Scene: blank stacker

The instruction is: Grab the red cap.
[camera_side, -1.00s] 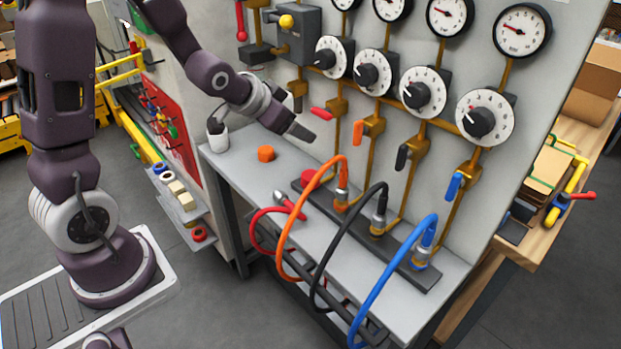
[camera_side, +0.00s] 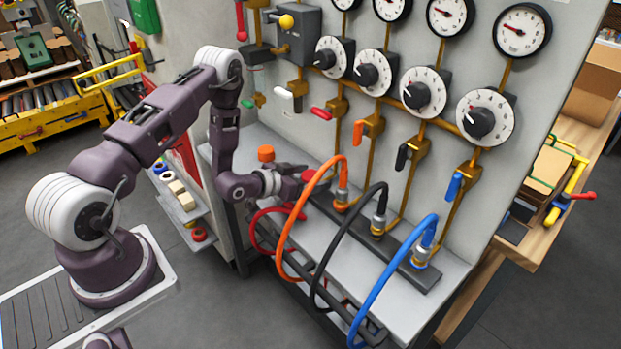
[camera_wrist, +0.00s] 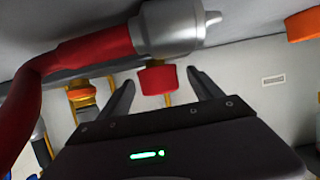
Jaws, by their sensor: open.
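The red cap (camera_side: 309,176) sits at the left end of the dark manifold bar on the grey bench. In the wrist view the red cap (camera_wrist: 157,80) shows in the gap between my two fingers. My gripper (camera_side: 297,177) reaches in low from the left, its fingertips right at the cap. In the wrist view my gripper (camera_wrist: 160,80) is open, with a finger on either side of the cap. I cannot tell whether either finger touches it.
A red hose with a silver connector (camera_wrist: 175,28) lies close to my fingers. An orange cap (camera_side: 266,153) stands on the bench behind my wrist. Orange (camera_side: 287,232), black (camera_side: 325,260) and blue (camera_side: 378,290) hoses arch to the right. The valve panel (camera_side: 330,145) rises behind.

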